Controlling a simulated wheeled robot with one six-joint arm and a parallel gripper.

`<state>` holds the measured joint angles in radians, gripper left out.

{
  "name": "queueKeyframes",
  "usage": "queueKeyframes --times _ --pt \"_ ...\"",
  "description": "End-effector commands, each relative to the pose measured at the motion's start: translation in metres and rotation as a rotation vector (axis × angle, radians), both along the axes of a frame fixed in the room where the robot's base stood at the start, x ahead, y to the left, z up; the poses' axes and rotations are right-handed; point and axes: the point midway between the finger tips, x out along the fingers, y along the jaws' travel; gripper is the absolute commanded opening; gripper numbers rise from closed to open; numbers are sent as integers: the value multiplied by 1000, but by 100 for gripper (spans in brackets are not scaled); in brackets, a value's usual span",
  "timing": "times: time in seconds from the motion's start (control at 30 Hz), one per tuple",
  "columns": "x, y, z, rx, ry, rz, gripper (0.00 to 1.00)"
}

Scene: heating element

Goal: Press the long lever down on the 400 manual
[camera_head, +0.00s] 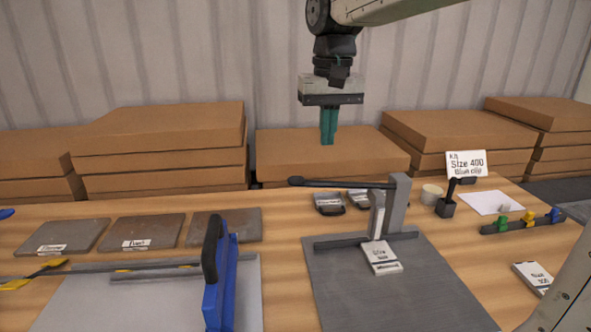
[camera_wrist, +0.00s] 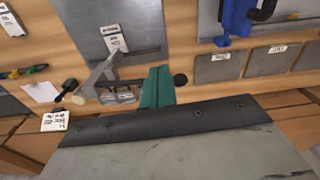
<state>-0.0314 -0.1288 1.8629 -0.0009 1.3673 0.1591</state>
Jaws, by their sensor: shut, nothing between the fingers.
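The grey manual press stands right of centre in the head view, with a grey upright post (camera_head: 398,203) on a dark base plate (camera_head: 400,290). Its long dark lever (camera_head: 345,184) runs left from the post, about level, and ends in a black knob (camera_head: 296,181). A white labelled block (camera_head: 381,258) lies at the press's foot. My gripper (camera_head: 328,143) is shut and empty, pointing down, above the lever in the picture and apart from it. In the wrist view, the green fingers (camera_wrist: 158,72) show between the post (camera_wrist: 95,76) and the knob (camera_wrist: 180,80), hiding part of the lever.
A blue press (camera_head: 222,275) with a black handle stands at the left front. Three brown plates (camera_head: 140,233) lie behind it. Right of the grey press are a cup (camera_head: 432,194), a "Size 400" sign (camera_head: 466,163) and coloured clips (camera_head: 527,220). Stacked brown boards (camera_head: 330,152) line the back.

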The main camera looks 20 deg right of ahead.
Motion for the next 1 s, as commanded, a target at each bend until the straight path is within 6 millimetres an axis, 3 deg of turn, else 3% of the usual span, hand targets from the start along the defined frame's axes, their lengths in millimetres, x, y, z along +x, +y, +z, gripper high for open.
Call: queueKeyframes --times 0.03,0.2,0.4,0.87,1.0 --pt "27 3 0 1 10 -9 0" --pt "92 10 1 1 27 -41 0" --pt "133 15 -5 1 38 -64 0" --pt "141 16 -7 2 40 -69 0" --pt "141 16 -17 1 44 -69 0"
